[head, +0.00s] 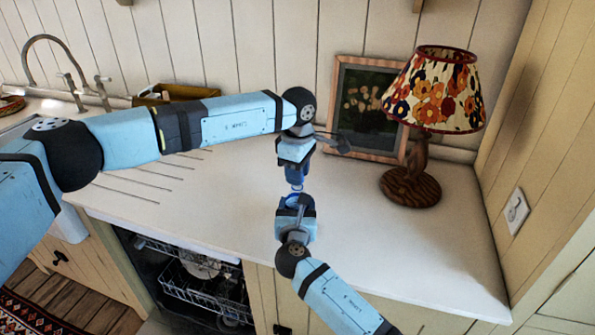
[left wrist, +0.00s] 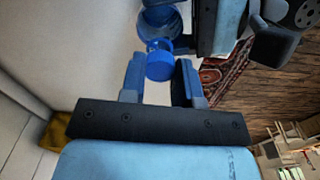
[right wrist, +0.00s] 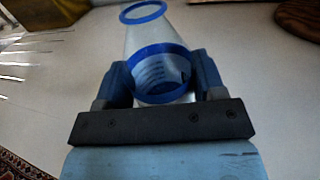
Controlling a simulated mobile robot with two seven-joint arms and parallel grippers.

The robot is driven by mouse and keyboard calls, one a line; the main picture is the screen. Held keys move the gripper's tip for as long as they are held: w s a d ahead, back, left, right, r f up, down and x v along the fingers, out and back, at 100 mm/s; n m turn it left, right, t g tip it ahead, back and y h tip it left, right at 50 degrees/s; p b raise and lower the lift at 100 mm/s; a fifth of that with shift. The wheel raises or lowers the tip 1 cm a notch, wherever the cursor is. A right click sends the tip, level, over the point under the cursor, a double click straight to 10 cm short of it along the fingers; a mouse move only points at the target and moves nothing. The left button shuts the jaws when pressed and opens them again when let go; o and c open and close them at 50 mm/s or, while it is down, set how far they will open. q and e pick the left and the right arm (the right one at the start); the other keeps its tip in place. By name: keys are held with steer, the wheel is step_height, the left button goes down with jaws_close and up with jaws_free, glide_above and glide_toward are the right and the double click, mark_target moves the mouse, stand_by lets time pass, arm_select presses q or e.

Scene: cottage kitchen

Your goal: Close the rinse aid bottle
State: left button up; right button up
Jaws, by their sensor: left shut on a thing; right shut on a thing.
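My left gripper (head: 296,182) points down above the counter, shut on a small round blue cap (left wrist: 158,66), seen between its fingers in the left wrist view. My right gripper (head: 296,204) is just below it, shut on the rinse aid bottle. The right wrist view shows the bottle (right wrist: 150,38) as a clear body with a blue band between the fingers and a blue ring at its far end. Part of the bottle (left wrist: 158,20) also shows beyond the cap in the left wrist view. I cannot tell whether cap and bottle touch.
A flowered lamp (head: 410,186) and a framed picture (head: 345,150) stand at the back right of the white counter (head: 400,260). A sink tap (head: 70,60) is at the left. A dishwasher rack (head: 200,290) shows below the counter's front edge.

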arm_select(q)
steer(key=shift+f, duration=0.55)
arm_select(e)
jaws_close()
arm_select(q)
steer(key=m, duration=0.5)
steer(key=shift+m, duration=0.4)
steer(key=m, duration=1)
steer(key=shift+m, duration=0.4)
steer(key=m, duration=0.6)
steer(key=o, duration=0.9)
